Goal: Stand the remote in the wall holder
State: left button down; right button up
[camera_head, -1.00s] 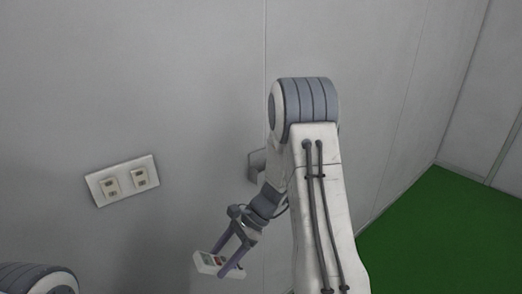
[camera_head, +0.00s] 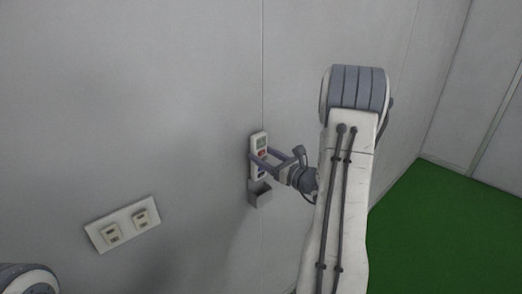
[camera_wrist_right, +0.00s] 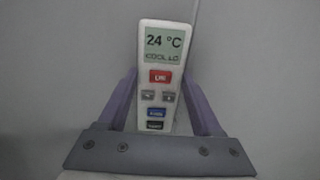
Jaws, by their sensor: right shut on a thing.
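The white remote (camera_head: 259,143) is upright against the wall, just above the grey wall holder (camera_head: 260,193). Its lower end is at the holder's mouth; I cannot tell whether it is inside. My right gripper (camera_head: 262,163) is shut on the remote, coming in from the right. In the right wrist view the remote (camera_wrist_right: 160,82) stands between the purple fingers, its screen reading 24 °C and its buttons facing the camera. Of my left arm only a rounded part shows at the bottom left; its gripper is out of view.
A white wall plate with two outlets (camera_head: 123,224) is on the wall to the left of the holder. The grey wall (camera_head: 150,90) is otherwise bare around the remote. A green floor (camera_head: 440,235) lies at the right.

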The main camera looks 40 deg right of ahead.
aim_at(263, 173)
jog(key=shift+d+f+b, duration=0.25)
jog(key=shift+f+b, duration=0.2)
jog(key=shift+f, duration=0.1)
jog(key=shift+a+f+b, duration=0.1)
jog(key=shift+f+b, duration=1.8)
jog(key=shift+f, duration=1.1)
jog(key=shift+f+b, duration=1.1)
jog(key=o, duration=1.6)
jog(key=shift+c, duration=0.2)
jog(key=s+b, duration=0.3)
jog(key=s, duration=0.7)
jog(key=shift+s+d+b, duration=0.25)
jog(key=shift+d+b, duration=0.05)
jog(key=shift+d, duration=0.1)
